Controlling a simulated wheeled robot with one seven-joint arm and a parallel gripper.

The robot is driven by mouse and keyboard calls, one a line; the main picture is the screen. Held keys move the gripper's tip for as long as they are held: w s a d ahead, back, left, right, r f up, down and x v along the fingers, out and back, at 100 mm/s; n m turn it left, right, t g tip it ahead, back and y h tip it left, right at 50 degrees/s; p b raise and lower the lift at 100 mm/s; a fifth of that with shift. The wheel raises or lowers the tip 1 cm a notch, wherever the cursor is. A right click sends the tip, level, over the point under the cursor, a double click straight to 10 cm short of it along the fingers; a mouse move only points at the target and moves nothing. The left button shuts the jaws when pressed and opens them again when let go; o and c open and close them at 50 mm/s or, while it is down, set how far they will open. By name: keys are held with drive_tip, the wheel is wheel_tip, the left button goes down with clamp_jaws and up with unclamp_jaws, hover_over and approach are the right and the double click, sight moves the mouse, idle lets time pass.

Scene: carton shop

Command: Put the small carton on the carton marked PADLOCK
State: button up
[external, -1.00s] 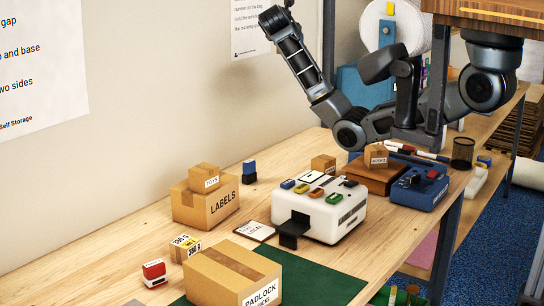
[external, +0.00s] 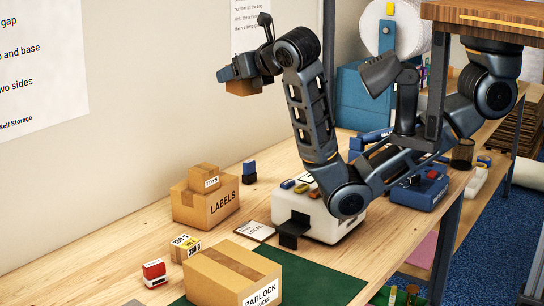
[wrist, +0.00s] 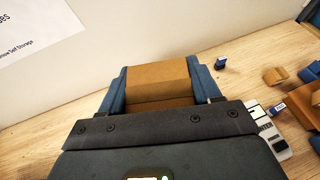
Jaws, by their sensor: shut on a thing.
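My gripper (external: 236,74) is shut on a small brown carton (external: 243,88), high above the bench near the wall. In the wrist view the plain carton (wrist: 158,76) sits between the two blue fingers. The carton marked PADLOCK (external: 222,276) is a larger taped brown box at the front of the bench, partly on the green mat. Its top is bare and its near end is cut off by the picture edge. The held carton is well above it and farther back.
The LABELS carton (external: 205,207) stands at the back left with the TOYS carton (external: 204,177) on it. A white machine (external: 305,222) stands to the right, below my arm.

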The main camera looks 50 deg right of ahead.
drive_tip(key=s+a+n+y, duration=0.3)
drive_tip(key=s+a, duration=0.4)
drive_tip(key=s, duration=0.3)
hover_over(230, 254)
drive_tip(key=shift+t, duration=0.3)
drive_tip(key=f, duration=2.5)
drive_tip(key=shift+w+f+b, duration=0.2)
drive_tip(key=shift+w+b, duration=0.1)
drive_tip(key=shift+w, duration=0.05)
drive_tip(key=shift+f, duration=2)
drive_tip(key=shift+f, duration=0.1)
drive_tip(key=o, duration=1.1)
drive_tip(key=shift+c, duration=0.2)
drive_tip(key=shift+s+r, duration=0.25)
drive_tip(key=shift+s, duration=0.1)
drive_tip(key=v, duration=1.1)
drive_tip(key=shift+s, duration=0.15)
